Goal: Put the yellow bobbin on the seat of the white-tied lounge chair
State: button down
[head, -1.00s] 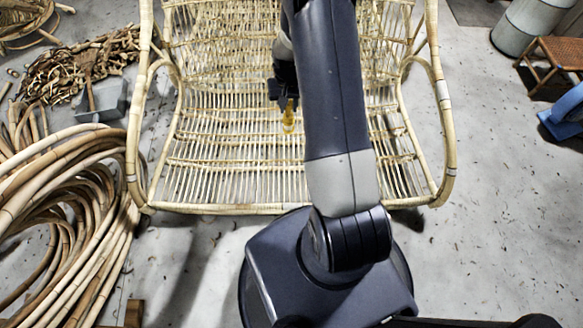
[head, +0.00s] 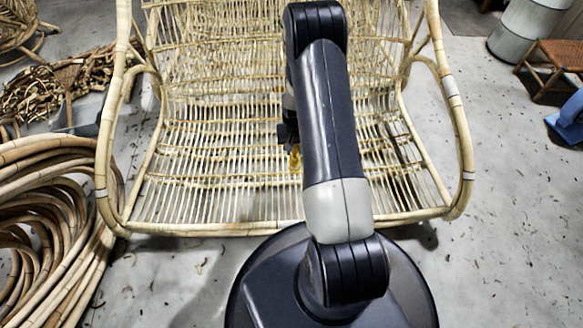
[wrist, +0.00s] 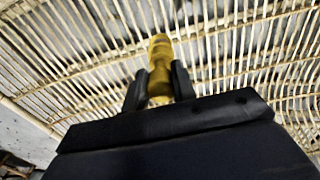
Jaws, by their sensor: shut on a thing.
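The yellow bobbin (head: 295,158) is held in my gripper (head: 290,143), over the slatted seat of the lounge chair (head: 230,185) in the head view. In the wrist view the bobbin (wrist: 160,66) sits between the two dark fingers of my gripper (wrist: 159,88), which is shut on it. The chair's rattan slats (wrist: 80,60) lie behind the bobbin there. I cannot tell the gap between bobbin and seat. White ties show on the chair's arm loops. My arm hides part of the seat and backrest.
Coiled rattan poles (head: 65,215) lie on the floor at left, close to the chair's arm loop. A brown stool (head: 553,65), a metal drum (head: 520,32) and a blue object (head: 570,118) stand at right. The floor right of the chair is mostly clear.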

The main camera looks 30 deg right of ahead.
aim_at(294, 162)
notch_tip(294, 162, down, 8)
jog(key=shift+r+b, duration=0.25)
jog(key=shift+b, duration=1)
jog(key=shift+f, duration=0.1)
jog(key=c, duration=1.2)
grip_release()
jog(key=shift+o, duration=0.2)
notch_tip(294, 162, up, 12)
jog(key=p, duration=0.5)
